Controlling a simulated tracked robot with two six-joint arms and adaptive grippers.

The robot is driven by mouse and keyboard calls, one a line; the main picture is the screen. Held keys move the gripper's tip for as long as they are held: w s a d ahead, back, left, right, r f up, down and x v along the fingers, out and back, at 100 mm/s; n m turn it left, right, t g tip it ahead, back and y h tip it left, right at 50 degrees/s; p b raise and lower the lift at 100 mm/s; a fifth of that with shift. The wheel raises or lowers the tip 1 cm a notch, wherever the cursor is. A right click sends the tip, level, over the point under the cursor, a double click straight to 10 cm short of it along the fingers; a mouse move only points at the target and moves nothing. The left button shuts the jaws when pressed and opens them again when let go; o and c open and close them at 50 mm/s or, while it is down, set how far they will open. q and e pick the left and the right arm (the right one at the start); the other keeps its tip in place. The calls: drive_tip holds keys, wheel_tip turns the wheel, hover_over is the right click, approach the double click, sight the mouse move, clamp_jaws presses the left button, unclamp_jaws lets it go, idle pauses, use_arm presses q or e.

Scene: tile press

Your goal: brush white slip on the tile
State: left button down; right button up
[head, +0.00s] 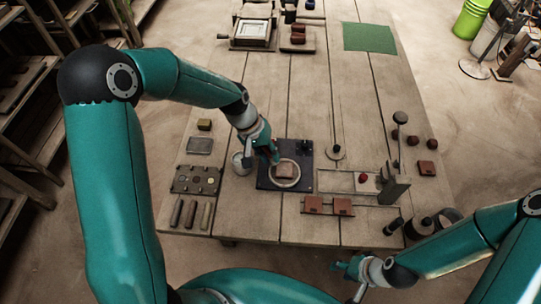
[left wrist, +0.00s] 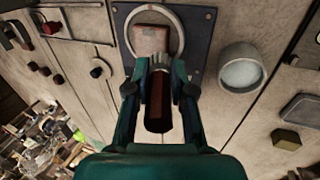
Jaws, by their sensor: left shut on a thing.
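A pinkish-brown square tile (head: 286,171) lies inside a pale ring (head: 296,184) on a dark plate (head: 268,183). It also shows in the left wrist view (left wrist: 163,37). My left gripper (head: 274,157) is over the tile's far left side. In the left wrist view its fingers are shut on a brush (left wrist: 157,108) with a dark red handle. The pale bristles (left wrist: 151,66) reach the tile's edge; contact is hard to tell. A round bowl of whitish slip (left wrist: 242,73) stands beside the plate. My right gripper (head: 354,279) is open and empty off the table's front edge.
Left of the plate are a tray with small discs (head: 195,180), several sticks (head: 190,215) and a yellowish block (head: 204,125). A green mat (head: 369,38) lies at the back.

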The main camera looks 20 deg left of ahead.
use_arm(q)
drive_tip(key=shift+r+p, duration=1.4)
drive_tip(key=shift+r, duration=1.15)
drive_tip(key=shift+a+f, duration=0.1)
